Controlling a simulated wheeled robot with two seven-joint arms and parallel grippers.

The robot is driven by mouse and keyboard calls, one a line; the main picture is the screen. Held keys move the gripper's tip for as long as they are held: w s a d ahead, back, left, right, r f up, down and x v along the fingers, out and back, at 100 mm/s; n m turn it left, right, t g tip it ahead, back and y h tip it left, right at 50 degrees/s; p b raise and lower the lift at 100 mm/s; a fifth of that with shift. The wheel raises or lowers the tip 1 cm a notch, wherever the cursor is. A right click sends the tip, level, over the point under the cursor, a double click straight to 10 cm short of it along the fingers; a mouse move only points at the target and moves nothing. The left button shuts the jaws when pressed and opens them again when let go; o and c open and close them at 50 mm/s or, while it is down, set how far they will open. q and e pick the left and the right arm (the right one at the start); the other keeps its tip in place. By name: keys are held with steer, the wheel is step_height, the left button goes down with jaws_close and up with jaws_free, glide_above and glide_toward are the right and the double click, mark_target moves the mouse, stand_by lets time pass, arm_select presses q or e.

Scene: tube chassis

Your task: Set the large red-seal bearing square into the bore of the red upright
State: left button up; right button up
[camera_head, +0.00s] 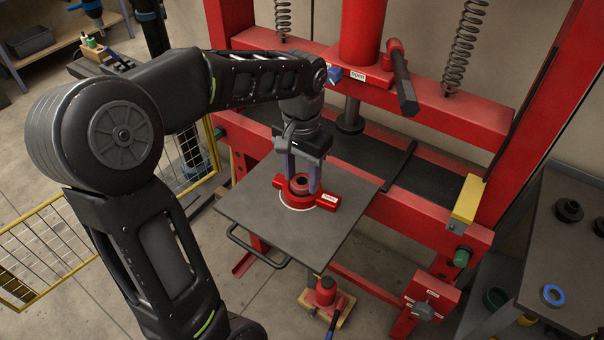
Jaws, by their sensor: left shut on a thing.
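The red upright (323,197) lies on a grey plate in front of the press, inside a white circle marked on that plate. The large red-seal bearing (301,182) is at the top of its round middle, over the bore. My left gripper (302,184) points down from above, with one finger on each side of the bearing, shut on it. The fingers hide part of the bearing's sides. The view is too small to tell whether the bearing is inside the bore or just above it, or whether it is quite level. My right gripper is not in view.
A red press frame (430,108) with springs and a ram (350,118) stands behind the grey plate (262,218). A table at right holds a blue-ringed part (553,295) and dark round parts (568,210). Yellow fencing (45,255) stands at left. The plate's front is clear.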

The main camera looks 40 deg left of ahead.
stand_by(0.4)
arm_select(q)
steer(key=o, duration=1.5)
steer(key=shift+o, duration=0.2)
step_height(320, 180, up, 8)
steer(key=shift+f, duration=0.1)
